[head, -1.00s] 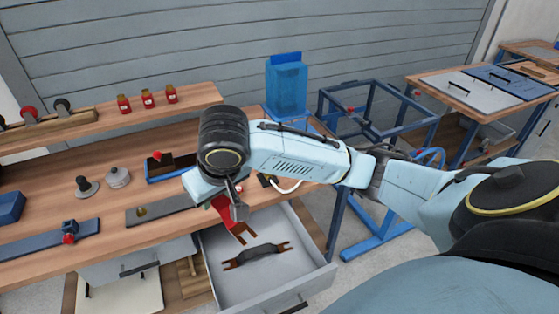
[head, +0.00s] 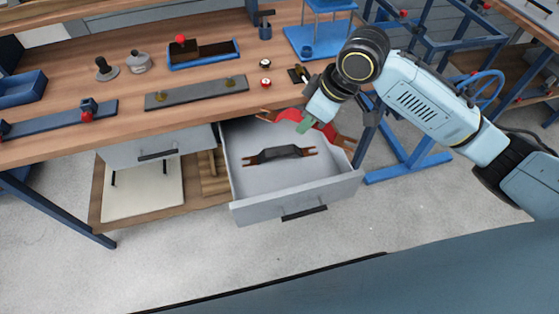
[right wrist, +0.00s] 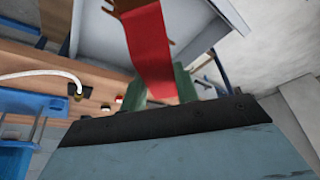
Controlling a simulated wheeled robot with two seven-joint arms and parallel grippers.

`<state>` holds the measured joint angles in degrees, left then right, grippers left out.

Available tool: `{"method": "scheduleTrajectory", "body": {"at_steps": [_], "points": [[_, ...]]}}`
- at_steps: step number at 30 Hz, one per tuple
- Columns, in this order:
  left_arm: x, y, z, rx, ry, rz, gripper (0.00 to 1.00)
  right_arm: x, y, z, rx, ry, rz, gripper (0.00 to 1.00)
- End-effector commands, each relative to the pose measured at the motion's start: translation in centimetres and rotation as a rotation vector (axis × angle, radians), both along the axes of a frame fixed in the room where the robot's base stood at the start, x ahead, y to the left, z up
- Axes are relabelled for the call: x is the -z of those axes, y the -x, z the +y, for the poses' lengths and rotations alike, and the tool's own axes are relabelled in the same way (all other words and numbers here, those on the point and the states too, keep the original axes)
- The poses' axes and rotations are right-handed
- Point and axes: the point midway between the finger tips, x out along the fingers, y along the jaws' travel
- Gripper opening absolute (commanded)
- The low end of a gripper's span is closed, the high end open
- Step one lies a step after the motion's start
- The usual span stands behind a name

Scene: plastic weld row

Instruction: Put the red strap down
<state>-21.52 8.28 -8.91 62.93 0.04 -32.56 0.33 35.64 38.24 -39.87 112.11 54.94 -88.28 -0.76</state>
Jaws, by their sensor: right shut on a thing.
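The red strap (head: 290,116) is in my right gripper (head: 307,122), at the back of the open drawer (head: 240,190), by the bench's front edge. Its brown forked ends show to either side of the gripper. In the right wrist view the red strap (right wrist: 150,45) runs between my green fingertips (right wrist: 158,88), which are shut on it. I cannot tell whether the strap touches the drawer. A black strap with brown forked ends (head: 281,154) lies on the drawer floor, apart from the red one. My left gripper is not in view.
The wooden bench top (head: 215,108) holds a grey bar (head: 195,92), a blue tray (head: 203,55) and small knobs. A blue frame (head: 410,150) stands right of the drawer. The drawer floor in front of the black strap is bare.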

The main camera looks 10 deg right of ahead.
Motion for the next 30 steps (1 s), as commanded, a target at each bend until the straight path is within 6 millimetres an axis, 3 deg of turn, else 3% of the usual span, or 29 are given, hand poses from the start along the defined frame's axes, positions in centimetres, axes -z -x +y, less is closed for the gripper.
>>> {"method": "scheduleTrajectory", "body": {"at_steps": [1, 9, 16, 25, 30], "points": [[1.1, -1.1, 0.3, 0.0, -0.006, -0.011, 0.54, 2.6, -0.3, 0.4, -0.09, -0.003, 0.001, 0.07], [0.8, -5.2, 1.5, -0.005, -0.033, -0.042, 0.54, 9.4, -1.3, 2.4, -0.551, -0.002, 0.0, 0.07], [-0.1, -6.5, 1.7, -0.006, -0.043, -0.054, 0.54, 11.8, -1.7, 3.1, -0.729, 0.0, -0.002, 0.07], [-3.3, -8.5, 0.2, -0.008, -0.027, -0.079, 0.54, 16.1, -1.6, 3.1, -0.746, 0.0, -0.002, 0.07], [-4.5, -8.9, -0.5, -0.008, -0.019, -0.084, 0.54, 17.4, -1.6, 3.1, -0.745, 0.002, -0.003, 0.07]]}}
